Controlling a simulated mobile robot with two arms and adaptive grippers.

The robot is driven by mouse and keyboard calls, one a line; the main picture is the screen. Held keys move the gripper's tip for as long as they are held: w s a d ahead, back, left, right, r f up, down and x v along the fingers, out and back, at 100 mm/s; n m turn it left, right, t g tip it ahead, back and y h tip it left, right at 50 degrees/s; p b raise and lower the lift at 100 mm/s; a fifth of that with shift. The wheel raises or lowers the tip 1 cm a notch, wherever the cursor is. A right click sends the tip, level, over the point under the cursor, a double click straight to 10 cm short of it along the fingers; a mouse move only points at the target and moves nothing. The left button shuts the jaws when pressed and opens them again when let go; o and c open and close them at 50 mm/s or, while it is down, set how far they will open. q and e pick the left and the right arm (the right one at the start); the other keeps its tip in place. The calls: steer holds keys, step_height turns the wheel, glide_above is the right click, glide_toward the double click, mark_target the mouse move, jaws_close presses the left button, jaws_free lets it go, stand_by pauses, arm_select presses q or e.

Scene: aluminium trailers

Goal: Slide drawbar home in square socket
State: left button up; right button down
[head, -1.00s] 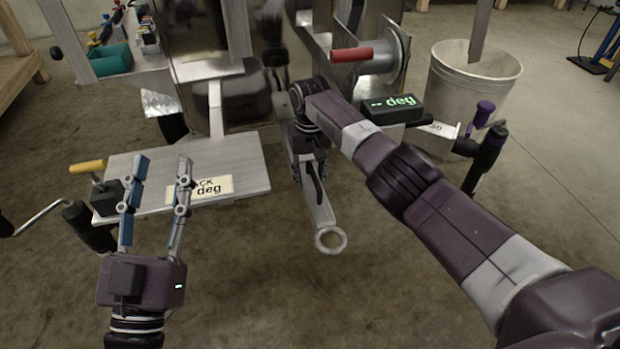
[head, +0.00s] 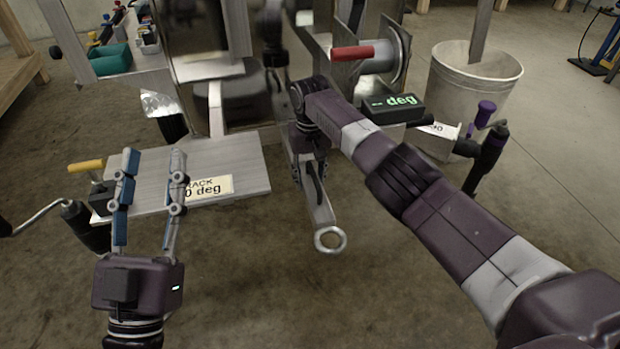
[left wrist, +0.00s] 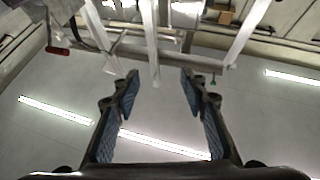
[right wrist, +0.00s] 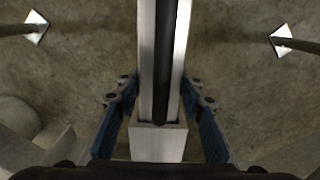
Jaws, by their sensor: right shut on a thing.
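The drawbar (head: 318,205) is a grey metal bar with a round ring eye at its near end, hanging out over the floor in the middle of the head view. My right gripper (head: 310,170) is around the bar behind the eye, shut on it. In the right wrist view, the bar (right wrist: 180,70) with a dark strip runs between my fingers (right wrist: 160,110), and a square metal piece (right wrist: 158,143) sits at its lower end. I cannot tell whether this is the socket; my arm hides the bar's far end. My left gripper (head: 153,153) is open and empty over a metal plate.
The metal plate (head: 240,165) carries a "0 deg" label and a yellow-handled clamp (head: 86,166). A red handle (head: 352,53), a display box (head: 393,106) and a purple-knobbed crank (head: 486,108) stand near my right arm. A bucket (head: 455,75) is at right. The front floor is clear.

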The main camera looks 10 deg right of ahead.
arm_select(q)
steer(key=shift+s+a+r+t+h+b, duration=0.15)
steer(key=shift+s+r+t+h+b, duration=0.3)
steer(key=shift+s+r+t, duration=0.65)
arm_select(e)
steer(key=shift+w+r, duration=0.15)
steer(key=shift+w, duration=0.1)
arm_select(q)
steer(key=shift+s+a+r+t+b, duration=0.15)
steer(key=shift+s+r+t+b, duration=0.25)
steer(key=shift+s+r, duration=0.55)
steer(key=shift+s+r+h, duration=0.15)
steer(key=shift+s+h, duration=0.1)
arm_select(e)
steer(key=shift+w, duration=0.1)
